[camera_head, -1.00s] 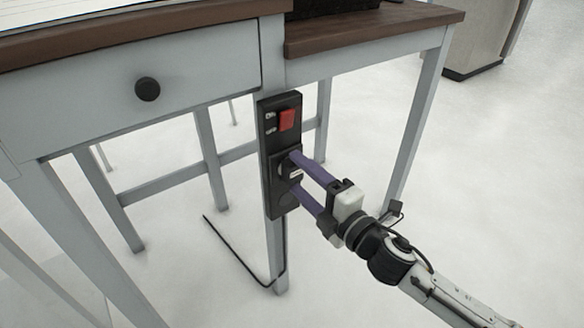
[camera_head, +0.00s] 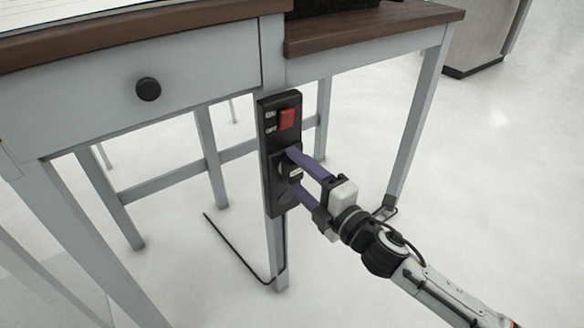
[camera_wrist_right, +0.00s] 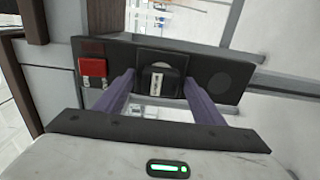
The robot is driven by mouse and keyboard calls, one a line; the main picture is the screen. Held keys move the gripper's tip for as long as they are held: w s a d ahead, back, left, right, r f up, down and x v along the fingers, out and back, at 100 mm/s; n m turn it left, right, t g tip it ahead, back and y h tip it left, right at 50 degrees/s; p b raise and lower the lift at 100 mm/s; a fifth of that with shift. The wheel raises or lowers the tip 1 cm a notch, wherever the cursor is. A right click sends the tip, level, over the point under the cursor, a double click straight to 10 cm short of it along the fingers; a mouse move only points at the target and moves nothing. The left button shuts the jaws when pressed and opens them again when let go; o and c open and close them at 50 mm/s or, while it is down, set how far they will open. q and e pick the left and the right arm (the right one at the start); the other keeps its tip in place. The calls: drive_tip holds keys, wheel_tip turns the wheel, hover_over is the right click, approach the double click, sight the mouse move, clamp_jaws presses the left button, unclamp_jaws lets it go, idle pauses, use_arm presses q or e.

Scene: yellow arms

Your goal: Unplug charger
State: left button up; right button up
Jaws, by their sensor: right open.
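A black power strip (camera_head: 268,117) with a red switch (camera_head: 287,119) is fixed upright on the desk leg in the head view. The strip also shows in the right wrist view (camera_wrist_right: 212,57). A black charger plug (camera_wrist_right: 161,80) with a pale label sits in its middle socket. In the head view the charger (camera_head: 293,171) is partly hidden by my fingers. My right gripper (camera_head: 293,168) is open, its two purple fingers on either side of the charger. In the right wrist view the right gripper's fingers (camera_wrist_right: 160,92) flank the plug; I cannot tell whether they touch it. My left gripper is not in view.
The grey desk has a drawer with a black knob (camera_head: 148,89) and a brown top (camera_head: 375,24). Desk legs (camera_head: 412,125) stand left and right of the strip. A black cable (camera_head: 238,258) hangs near the floor.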

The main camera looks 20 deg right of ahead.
idle(0.7)
drive_tip(key=c, duration=1.4)
drive_tip(key=shift+s+d, duration=0.25)
drive_tip(key=shift+s, duration=0.35)
drive_tip(key=shift+v, duration=2.4)
drive_tip(key=o, duration=1.5)
